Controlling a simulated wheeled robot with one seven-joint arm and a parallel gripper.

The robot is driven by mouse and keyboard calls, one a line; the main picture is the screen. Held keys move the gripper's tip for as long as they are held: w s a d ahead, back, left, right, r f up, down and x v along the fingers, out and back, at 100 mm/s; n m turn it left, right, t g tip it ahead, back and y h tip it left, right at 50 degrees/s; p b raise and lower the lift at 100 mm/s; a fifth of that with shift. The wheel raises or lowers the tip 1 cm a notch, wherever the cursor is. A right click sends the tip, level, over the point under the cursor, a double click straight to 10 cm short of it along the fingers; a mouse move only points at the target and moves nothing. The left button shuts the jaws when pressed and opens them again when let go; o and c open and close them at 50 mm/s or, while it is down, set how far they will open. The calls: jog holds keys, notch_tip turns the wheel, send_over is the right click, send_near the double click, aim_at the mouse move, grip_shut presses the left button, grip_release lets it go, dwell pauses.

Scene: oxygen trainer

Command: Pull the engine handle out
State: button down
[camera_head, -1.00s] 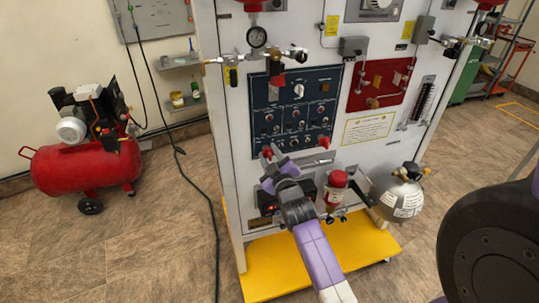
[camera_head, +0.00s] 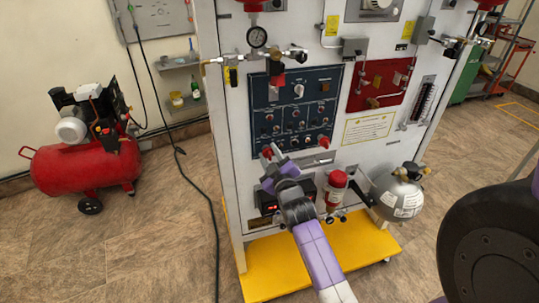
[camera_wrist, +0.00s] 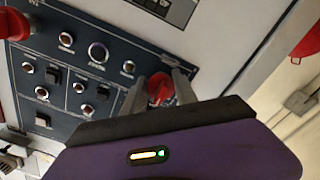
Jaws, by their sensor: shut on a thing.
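The engine handle appears to be the red knob (camera_wrist: 160,88) at the edge of the dark blue control panel (camera_head: 292,110). In the head view this red knob (camera_head: 267,151) sits at the panel's lower left corner, partly hidden by my gripper (camera_head: 271,158). In the wrist view my gripper (camera_wrist: 157,92) has one finger on each side of the knob and is shut on it. How far the knob stands out from the panel cannot be told.
A second red knob (camera_head: 324,142) sits at the panel's lower right. A red bottle (camera_head: 336,190) and a silver tank (camera_head: 402,194) are mounted to the right of my arm. A yellow base (camera_head: 270,270) lies below. A red compressor (camera_head: 85,163) stands at the left.

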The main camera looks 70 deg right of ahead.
jog(key=shift+a, duration=0.1)
jog(key=shift+p+v, duration=0.3)
jog(key=shift+v, duration=0.95)
jog(key=shift+f, duration=0.1)
jog(key=c, duration=1)
grip_release()
jog(key=shift+o, duration=0.2)
jog(key=b+v, duration=0.1)
jog(key=v, duration=0.7)
